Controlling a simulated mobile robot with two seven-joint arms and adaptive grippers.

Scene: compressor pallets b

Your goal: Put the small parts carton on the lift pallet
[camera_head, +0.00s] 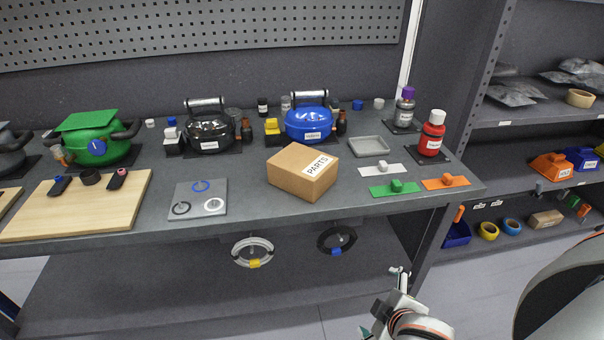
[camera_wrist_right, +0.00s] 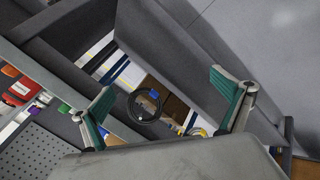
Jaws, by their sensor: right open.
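The small parts carton (camera_head: 292,178) is a closed brown box with a white PARTS label, sitting on the grey workbench top. A pale wooden board (camera_head: 120,208) lies at the left of the bench, with several small dark parts on it. I cannot tell whether this board is the lift pallet; no label names one. My right gripper (camera_head: 383,302) is low in front of the bench, below and right of the carton and apart from it. In the right wrist view, its two teal-padded fingers (camera_wrist_right: 162,84) are spread with nothing between them. My left gripper is not in view.
Green (camera_head: 95,140), black (camera_head: 211,132) and blue (camera_head: 308,124) compressors stand behind. A grey plate with rings (camera_head: 198,211) lies left of the carton; coloured blocks (camera_head: 397,189) and a red bottle (camera_head: 432,134) stand right. Bench space just before the carton is clear.

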